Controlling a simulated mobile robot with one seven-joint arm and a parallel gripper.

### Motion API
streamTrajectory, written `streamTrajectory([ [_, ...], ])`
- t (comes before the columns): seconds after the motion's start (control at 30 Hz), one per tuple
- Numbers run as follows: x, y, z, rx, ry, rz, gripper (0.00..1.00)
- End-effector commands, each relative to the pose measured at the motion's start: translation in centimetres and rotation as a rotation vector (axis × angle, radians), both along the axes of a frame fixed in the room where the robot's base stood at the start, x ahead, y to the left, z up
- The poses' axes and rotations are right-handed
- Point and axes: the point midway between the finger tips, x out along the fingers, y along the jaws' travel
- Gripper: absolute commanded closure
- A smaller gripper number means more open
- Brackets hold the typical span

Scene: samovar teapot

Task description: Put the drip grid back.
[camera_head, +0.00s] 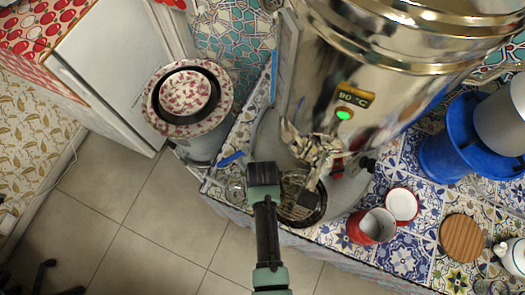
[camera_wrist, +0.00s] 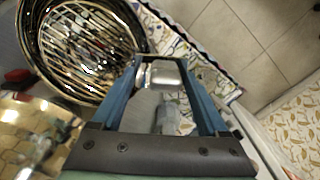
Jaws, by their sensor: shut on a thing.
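The drip grid (camera_wrist: 82,42) is a round rack of shiny metal wires, large at the upper left of the wrist view. In the head view the drip grid (camera_head: 294,184) shows just right of my gripper, over a round dark drip tray (camera_head: 304,218) in front of the samovar (camera_head: 345,70). My gripper (camera_head: 264,172) is at the counter's front edge. I cannot tell whether the grid lies flat in the tray.
A clear glass (camera_head: 235,190) stands left of my gripper. A red mug (camera_head: 371,227), a red-rimmed white cup (camera_head: 402,204), a wooden disc (camera_head: 462,239) and a blue container (camera_head: 455,145) stand to the right. The samovar tap (camera_head: 318,150) overhangs the tray. Floor lies open at lower left.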

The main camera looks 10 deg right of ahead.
Motion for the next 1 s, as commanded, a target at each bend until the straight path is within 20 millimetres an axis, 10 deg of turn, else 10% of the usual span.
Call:
streamTrajectory([
  [0.2, 0.0, 0.0, -0.3, 0.0, -0.001, 0.0, 0.87],
  [0.23, 0.0, 0.0, -0.3, 0.0, 0.0, 0.0, 0.18],
  [0.33, 0.0, 0.0, -0.3, 0.0, 0.0, 0.0, 0.0],
  [0.67, 0.0, 0.0, 0.3, 0.0, -0.001, 0.0, 0.0],
  [1.0, 0.1, 0.0, 5.8, 0.0, -0.005, 0.0, 0.0],
])
